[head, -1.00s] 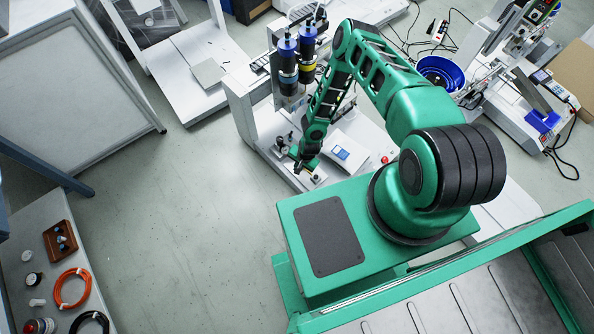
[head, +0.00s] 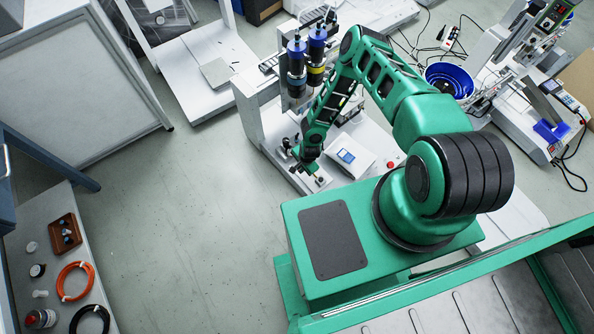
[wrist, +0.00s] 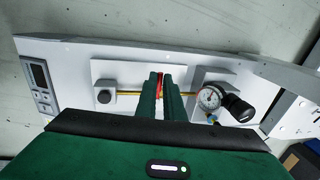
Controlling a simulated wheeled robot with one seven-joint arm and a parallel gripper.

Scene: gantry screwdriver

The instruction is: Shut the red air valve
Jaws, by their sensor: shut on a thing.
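The red air valve (wrist: 160,84) shows as a thin red strip between my fingers in the wrist view. It sits on a yellow line (wrist: 128,92) on a white plate, and most of it is hidden by the fingers. My gripper (wrist: 160,80) is shut on it, with one green finger on each side. In the head view my gripper (head: 308,168) is low at the front edge of the white gantry machine, and the valve cannot be made out there. Which way the valve handle is turned cannot be told for sure.
A round pressure gauge (wrist: 210,97) with a black knob (wrist: 237,107) stands close right of my fingers. Two blue-topped screwdriver units (head: 306,55) hang above the machine.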

